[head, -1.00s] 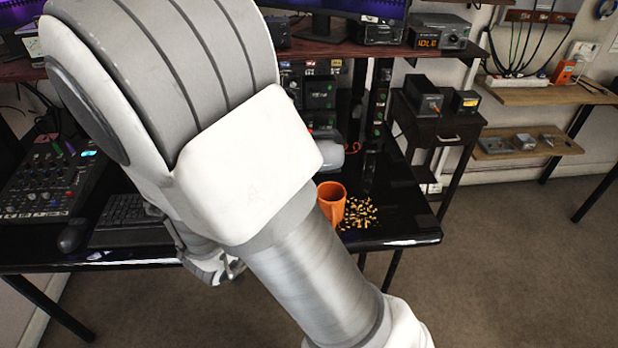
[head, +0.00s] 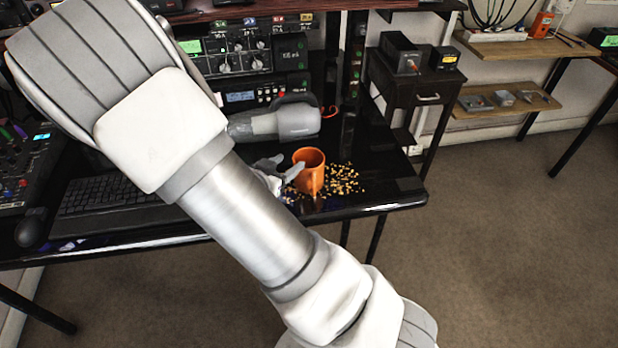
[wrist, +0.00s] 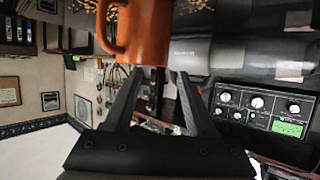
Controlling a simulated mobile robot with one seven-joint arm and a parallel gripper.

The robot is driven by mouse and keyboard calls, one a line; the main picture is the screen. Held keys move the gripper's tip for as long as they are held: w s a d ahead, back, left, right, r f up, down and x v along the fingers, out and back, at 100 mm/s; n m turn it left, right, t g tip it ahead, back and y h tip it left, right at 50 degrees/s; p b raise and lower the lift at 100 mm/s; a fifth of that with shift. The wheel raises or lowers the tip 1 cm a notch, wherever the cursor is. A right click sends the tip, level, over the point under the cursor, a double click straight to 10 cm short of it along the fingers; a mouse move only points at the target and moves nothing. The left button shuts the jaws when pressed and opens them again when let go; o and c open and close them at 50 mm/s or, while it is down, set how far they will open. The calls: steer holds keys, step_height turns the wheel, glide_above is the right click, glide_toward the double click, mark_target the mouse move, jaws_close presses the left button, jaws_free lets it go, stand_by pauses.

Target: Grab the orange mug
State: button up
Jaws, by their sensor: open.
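The orange mug (head: 311,172) stands upright near the front right of the black desk. In the wrist view the mug (wrist: 142,32) appears upside down at the top, with its handle on the left. My gripper (head: 280,167) is just left of the mug, mostly hidden behind my arm. Its jaws are open. In the wrist view the fingertips (wrist: 157,72) reach the mug's lower edge in the picture; whether they touch it I cannot tell.
Small yellow-brown pieces (head: 342,180) lie scattered on the desk around the mug. A grey tool-like object (head: 285,122) lies behind it, and a keyboard (head: 125,192) is to the left. Rack equipment (head: 225,45) stands at the back. The floor at right is clear.

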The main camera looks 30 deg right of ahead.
mark_target(302, 153)
steer(key=b+x, duration=0.1)
steer(key=x, duration=0.5)
steer(key=shift+w+d+f+b, duration=0.15)
steer(key=shift+w+b, duration=0.1)
steer(key=shift+b, duration=0.15)
jaws_close()
stand_by(1.1)
